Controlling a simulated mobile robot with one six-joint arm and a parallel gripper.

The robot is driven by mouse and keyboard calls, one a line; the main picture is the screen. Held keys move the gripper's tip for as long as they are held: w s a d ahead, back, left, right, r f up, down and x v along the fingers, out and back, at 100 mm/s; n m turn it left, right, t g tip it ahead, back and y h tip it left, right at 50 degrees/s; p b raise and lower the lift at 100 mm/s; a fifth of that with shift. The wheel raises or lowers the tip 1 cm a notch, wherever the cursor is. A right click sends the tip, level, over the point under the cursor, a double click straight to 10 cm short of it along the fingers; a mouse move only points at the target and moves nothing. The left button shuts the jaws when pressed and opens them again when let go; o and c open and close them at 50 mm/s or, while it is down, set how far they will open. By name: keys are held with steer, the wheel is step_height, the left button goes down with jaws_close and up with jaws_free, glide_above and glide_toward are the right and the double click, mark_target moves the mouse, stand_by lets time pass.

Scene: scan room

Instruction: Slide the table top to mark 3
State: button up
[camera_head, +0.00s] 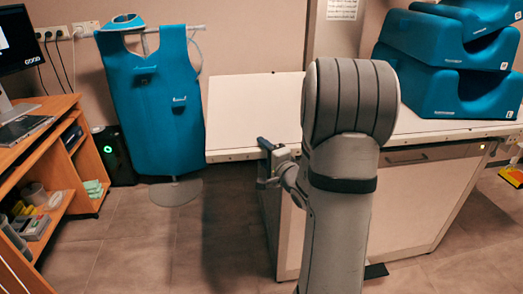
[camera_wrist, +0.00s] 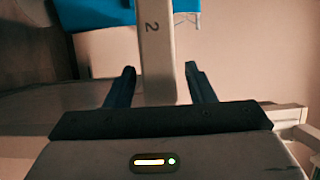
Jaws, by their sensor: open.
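The white table top (camera_head: 250,110) lies on a white cabinet base (camera_head: 385,205) and overhangs it on the left. Small dark marks dot its front edge. My gripper (camera_head: 264,162) is at the front edge near the left end, partly hidden by my arm. In the wrist view my gripper (camera_wrist: 160,67) is open, its two dark fingers apart. A cream bar (camera_wrist: 153,60) marked "2" lies between them, with a gap on both sides. I cannot tell for sure which part of the table this bar is. Mark 3 is not readable in either view.
Blue foam wedges (camera_head: 450,40) are stacked on the table top's right end. A blue apron (camera_head: 150,100) hangs on a stand at the back left. A wooden desk (camera_head: 60,150) stands at far left. Floor (camera_head: 150,240) between desk and table is clear.

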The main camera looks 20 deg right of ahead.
steer(key=shift+w, duration=0.7)
steer(key=shift+a, duration=0.1)
jaws_close()
